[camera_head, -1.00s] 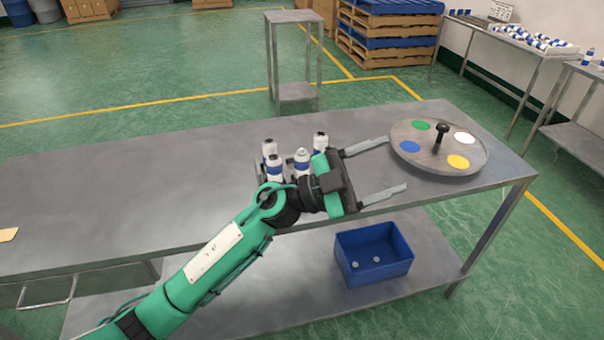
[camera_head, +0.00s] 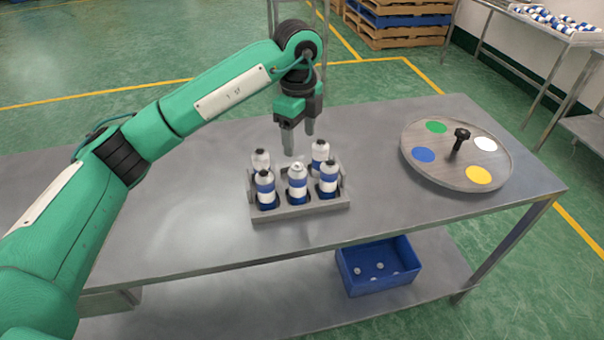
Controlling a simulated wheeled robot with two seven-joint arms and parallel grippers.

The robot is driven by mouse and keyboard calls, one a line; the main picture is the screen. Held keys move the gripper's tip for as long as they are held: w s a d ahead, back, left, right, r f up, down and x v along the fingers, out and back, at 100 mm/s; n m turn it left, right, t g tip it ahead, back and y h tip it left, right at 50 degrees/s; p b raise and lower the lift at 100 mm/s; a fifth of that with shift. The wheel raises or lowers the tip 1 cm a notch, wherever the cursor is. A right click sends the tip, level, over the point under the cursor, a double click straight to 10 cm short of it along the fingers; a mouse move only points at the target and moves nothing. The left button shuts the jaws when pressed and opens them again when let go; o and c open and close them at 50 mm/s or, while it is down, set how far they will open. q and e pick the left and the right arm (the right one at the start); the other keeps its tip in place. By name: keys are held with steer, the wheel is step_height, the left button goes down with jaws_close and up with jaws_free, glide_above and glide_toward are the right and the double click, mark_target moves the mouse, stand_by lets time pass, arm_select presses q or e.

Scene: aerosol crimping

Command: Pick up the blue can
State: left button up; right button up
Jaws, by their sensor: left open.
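Several white-and-blue cans stand upright in a grey rack (camera_head: 300,210) on the steel table. In the front row are a left can (camera_head: 265,190), a middle can (camera_head: 297,184) and a right can (camera_head: 328,178). Behind them are a back left can (camera_head: 260,161) and a back right can (camera_head: 319,155). The front middle can has a lighter, different top; the others have dark tops. My left gripper (camera_head: 298,142) points down above the back of the rack, between the two back cans. It is open and empty. My right gripper is out of view.
A round grey turntable (camera_head: 412,160) with green, white, blue and yellow spots and a black knob (camera_head: 461,136) stands on the right. A blue bin (camera_head: 350,277) sits on the lower shelf. The table left of the rack is clear.

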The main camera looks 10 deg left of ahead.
mark_target(297, 177)
arm_select(q)
steer(key=shift+a+f, duration=0.2)
steer(key=f, duration=0.2)
steer(key=f+p, duration=0.1)
steer(key=f, duration=0.2)
steer(key=shift+s+f, duration=0.35)
step_height(297, 177, down, 3)
steer(key=shift+p, duration=0.85)
step_height(297, 177, down, 4)
steer(key=shift+w+r+p, duration=0.1)
steer(key=shift+r+p, duration=0.15)
steer(key=shift+p, duration=0.3)
steer(key=shift+f, duration=0.2)
steer(key=c, duration=1)
steer(key=shift+c, duration=0.9)
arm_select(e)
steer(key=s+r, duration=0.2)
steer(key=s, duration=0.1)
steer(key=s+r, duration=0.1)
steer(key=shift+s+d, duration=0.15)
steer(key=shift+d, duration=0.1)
